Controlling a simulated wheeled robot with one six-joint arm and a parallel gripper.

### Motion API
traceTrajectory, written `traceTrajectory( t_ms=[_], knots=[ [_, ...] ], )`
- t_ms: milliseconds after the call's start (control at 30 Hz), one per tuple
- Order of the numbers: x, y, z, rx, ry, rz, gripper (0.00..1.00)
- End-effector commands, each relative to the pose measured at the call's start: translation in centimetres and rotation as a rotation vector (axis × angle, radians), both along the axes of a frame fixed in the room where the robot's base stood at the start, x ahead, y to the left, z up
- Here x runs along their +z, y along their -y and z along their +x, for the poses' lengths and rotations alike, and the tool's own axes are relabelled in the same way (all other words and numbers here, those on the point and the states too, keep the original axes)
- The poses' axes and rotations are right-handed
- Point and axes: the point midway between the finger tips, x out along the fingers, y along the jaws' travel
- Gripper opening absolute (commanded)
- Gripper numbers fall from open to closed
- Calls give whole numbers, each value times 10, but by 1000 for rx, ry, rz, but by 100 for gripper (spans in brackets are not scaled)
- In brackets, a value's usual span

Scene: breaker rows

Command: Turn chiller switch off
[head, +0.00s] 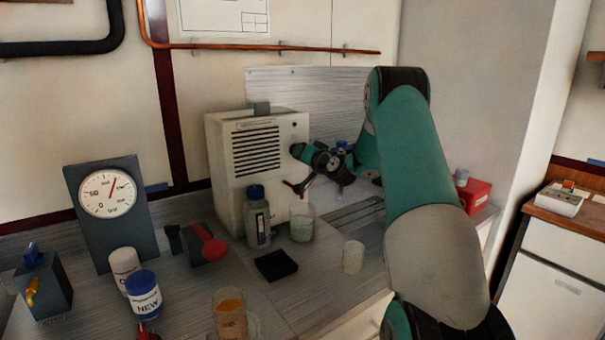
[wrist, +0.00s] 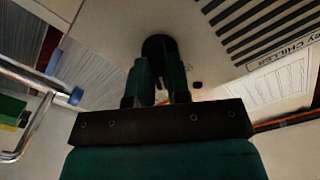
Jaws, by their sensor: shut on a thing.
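The chiller (head: 222,165) is a cream box with a black slotted vent, standing on the bench in the head view. Its face, with slots and printed lettering reading "CHILLER", shows in the wrist view (wrist: 205,60). A dark round switch knob (wrist: 158,42) sits on that face. My gripper (wrist: 160,68) has its two teal fingers shut on the knob. In the head view my gripper (head: 296,150) reaches the right part of the chiller's front, and the knob is hidden there. The knob's pointer and set position cannot be made out.
A blue-capped bottle (head: 257,222) and a glass beaker (head: 302,224) stand close in front of the chiller. A white cup (head: 353,257) and a black pad (head: 276,265) lie nearer. A dial gauge (head: 108,194) and jars (head: 143,295) are left. A red box (head: 476,194) is right.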

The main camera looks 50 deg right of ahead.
Motion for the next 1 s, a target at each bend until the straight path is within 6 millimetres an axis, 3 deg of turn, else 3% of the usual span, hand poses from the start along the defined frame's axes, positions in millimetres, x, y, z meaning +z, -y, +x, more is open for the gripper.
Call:
traceTrajectory(
  t_ms=[33, 500, 1000],
  knots=[
    [-12, 0, 0, -1, -10, -45, 0],
    [-9, 0, 0, -1, -103, -414, 0],
    [-3, 0, 0, 1, -140, -558, 0]
  ],
)
